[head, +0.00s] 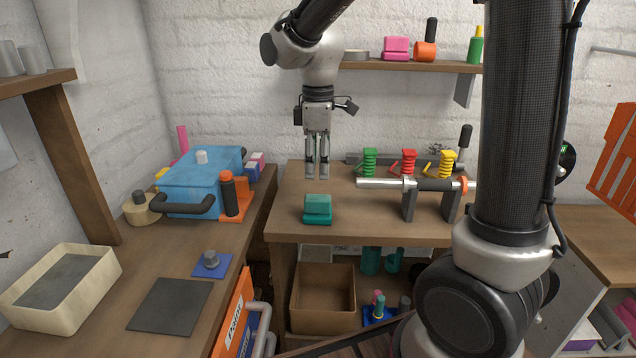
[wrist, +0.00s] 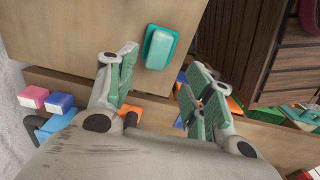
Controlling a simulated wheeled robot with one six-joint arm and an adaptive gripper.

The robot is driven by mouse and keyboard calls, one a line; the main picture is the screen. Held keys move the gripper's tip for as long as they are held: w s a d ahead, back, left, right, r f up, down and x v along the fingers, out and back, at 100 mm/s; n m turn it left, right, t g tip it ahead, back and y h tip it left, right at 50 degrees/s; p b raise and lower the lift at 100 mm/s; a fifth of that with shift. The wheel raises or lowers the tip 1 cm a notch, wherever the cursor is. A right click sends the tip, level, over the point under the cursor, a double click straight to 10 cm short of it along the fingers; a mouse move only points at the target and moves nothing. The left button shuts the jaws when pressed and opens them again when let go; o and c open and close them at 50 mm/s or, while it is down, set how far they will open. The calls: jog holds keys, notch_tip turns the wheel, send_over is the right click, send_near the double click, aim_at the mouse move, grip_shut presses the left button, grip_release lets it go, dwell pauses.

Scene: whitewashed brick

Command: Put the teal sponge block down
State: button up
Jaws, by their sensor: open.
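The teal sponge block (head: 318,205) rests on the front part of the wooden workbench (head: 340,225), lighter teal on top and darker teal below. In the wrist view the teal sponge block (wrist: 161,47) lies flat on the wood, beyond my fingertips and close to the bench edge. My gripper (head: 317,176) points down over the bench and shows above the block in the head view. In the wrist view my gripper (wrist: 160,75) has its green-padded fingers spread, with nothing between them. Its exact height above the bench is hard to tell.
A metal bar on a stand (head: 410,186) is right of the block. Red, green and yellow spring-like pieces (head: 408,163) stand behind it. A blue case (head: 200,180) is on the left bench. An open brown box (head: 323,297) is below. Bench around the block is clear.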

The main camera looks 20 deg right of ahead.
jog(key=s+d+r+m+t, duration=0.2)
jog(key=s+d+m, duration=0.4)
jog(key=s, duration=0.3)
jog(key=s+d+r+m+t, duration=0.2)
jog(key=s+d+r+m, duration=0.2)
jog(key=s+d+m, duration=0.3)
jog(key=s+d, duration=0.1)
jog(key=s, duration=0.2)
jog(key=shift+s+d+r+m, duration=0.2)
jog(key=shift+s+d+m, duration=0.1)
